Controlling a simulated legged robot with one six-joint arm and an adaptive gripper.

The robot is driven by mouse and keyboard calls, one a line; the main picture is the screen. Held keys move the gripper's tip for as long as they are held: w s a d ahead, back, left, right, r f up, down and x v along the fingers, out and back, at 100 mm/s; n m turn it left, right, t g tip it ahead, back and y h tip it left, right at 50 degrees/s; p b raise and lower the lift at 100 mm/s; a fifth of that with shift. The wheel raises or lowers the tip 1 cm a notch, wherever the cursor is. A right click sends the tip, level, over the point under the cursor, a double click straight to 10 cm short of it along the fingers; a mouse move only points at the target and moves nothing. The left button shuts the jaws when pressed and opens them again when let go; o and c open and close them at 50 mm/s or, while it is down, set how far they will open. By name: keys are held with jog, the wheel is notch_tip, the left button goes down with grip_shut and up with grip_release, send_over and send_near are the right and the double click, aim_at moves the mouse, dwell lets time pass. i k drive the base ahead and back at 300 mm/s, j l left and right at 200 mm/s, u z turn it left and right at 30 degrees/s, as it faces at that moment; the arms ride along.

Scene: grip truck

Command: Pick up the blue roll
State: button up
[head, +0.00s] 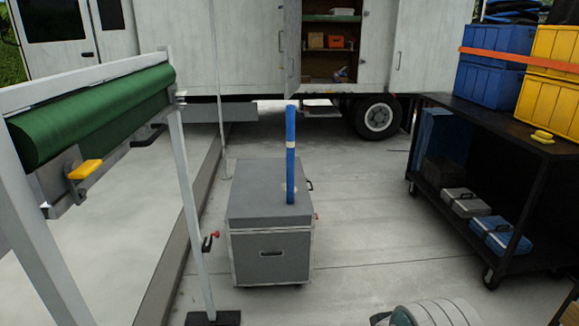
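The blue roll (290,153) is a thin blue tube standing upright on a grey wheeled case (258,190). It has a pale band near its middle and another near its lower end. It stands near the right side of the case lid, and its full length appears to show. My gripper is not in this view.
A black wheeled cart (480,118) with blue bins (489,85) and yellow bins (553,60) stands at the right. A green roll (95,120) on a white frame is at the left. A truck (250,45) fills the back.

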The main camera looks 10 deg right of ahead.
aim_at(291, 107)
jog(key=i+l+z, duration=0.1)
jog(key=i, duration=0.3)
jog(key=i+l+z, duration=0.15)
jog(key=i, duration=0.2)
jog(key=i+j+z, duration=0.25)
jog(key=i+j, duration=0.15)
jog(key=i+j+z, duration=0.25)
jog(key=i+j, duration=0.2)
jog(key=i+j+z, duration=0.25)
jog(key=j, duration=0.35)
jog(key=i+j, duration=0.1)
jog(key=j, duration=0.2)
jog(key=i+j+z, duration=0.15)
jog(key=j, duration=0.5)
jog(key=i+z, duration=0.05)
